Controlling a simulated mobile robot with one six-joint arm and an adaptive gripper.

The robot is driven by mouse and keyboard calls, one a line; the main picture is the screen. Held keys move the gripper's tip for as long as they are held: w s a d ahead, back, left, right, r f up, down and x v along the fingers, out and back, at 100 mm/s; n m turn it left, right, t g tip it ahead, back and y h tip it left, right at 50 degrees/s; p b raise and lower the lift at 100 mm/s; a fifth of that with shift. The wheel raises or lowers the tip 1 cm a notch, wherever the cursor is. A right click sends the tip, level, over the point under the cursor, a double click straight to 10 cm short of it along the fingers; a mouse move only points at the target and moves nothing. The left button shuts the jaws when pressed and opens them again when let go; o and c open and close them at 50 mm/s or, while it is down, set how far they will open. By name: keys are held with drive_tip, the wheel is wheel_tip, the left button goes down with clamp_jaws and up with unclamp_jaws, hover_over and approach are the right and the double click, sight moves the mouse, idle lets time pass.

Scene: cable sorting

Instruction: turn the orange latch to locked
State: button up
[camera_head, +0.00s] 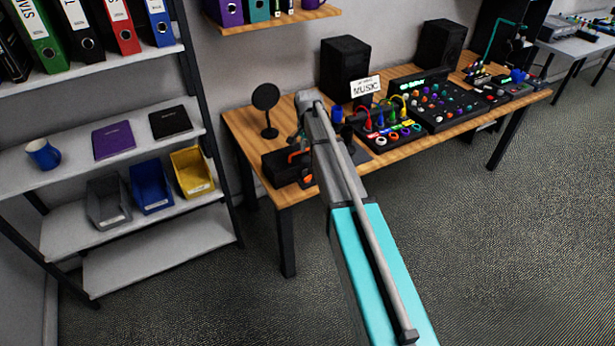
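A black box (278,169) sits at the near left corner of the wooden desk (250,127). A small orange piece (307,179) shows low at its right end, and a thin orange-red bar (297,154) shows above it. I cannot tell which of these is the latch, or how it is turned. My grey and turquoise arm reaches over the desk from the front and covers the box's right side. My gripper is mostly hidden behind the arm; only dark parts (294,138) show just above the box. Its fingers and any contact cannot be made out.
A round black stand (266,108) is behind the box. Right of my arm are a panel with coloured cables (390,134), a mixer (440,100), a "MUSIC" sign (366,88) and speakers (345,68). Shelves with bins (150,186) stand left. Floor in front is clear.

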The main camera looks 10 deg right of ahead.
sight(307, 177)
drive_tip(key=shift+f, duration=0.1)
wheel_tip(307, 177, down, 14)
drive_tip(key=b, duration=1.3)
drive_tip(key=shift+r+b, duration=0.2)
drive_tip(key=shift+b, duration=0.2)
